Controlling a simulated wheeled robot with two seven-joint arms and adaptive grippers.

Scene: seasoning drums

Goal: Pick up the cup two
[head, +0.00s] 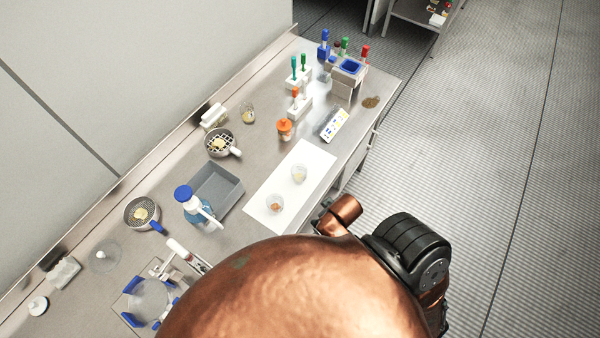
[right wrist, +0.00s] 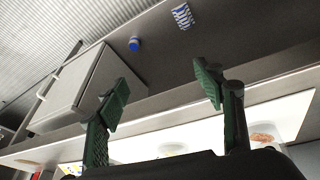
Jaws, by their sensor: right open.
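Two small clear cups stand on a white mat (head: 262,190). The nearer cup (head: 275,204) holds something reddish-brown; the farther cup (head: 299,174) holds something pale yellow. I cannot tell which is cup two. In the right wrist view, my right gripper (right wrist: 163,76) has its two green fingers spread wide with nothing between them. A cup with reddish-brown contents (right wrist: 266,135) shows beyond the right finger, partly cut off by the gripper's body, on the white mat (right wrist: 290,108). In the head view my copper arm hides the right gripper. My left gripper is not in view.
A grey tray (head: 229,181), a blue-capped bottle (head: 196,205) and two strainers (head: 141,213) (head: 220,143) stand left of the mat. An orange-lidded jar (head: 284,129), a sloped card (head: 335,124) and tool racks stand beyond it.

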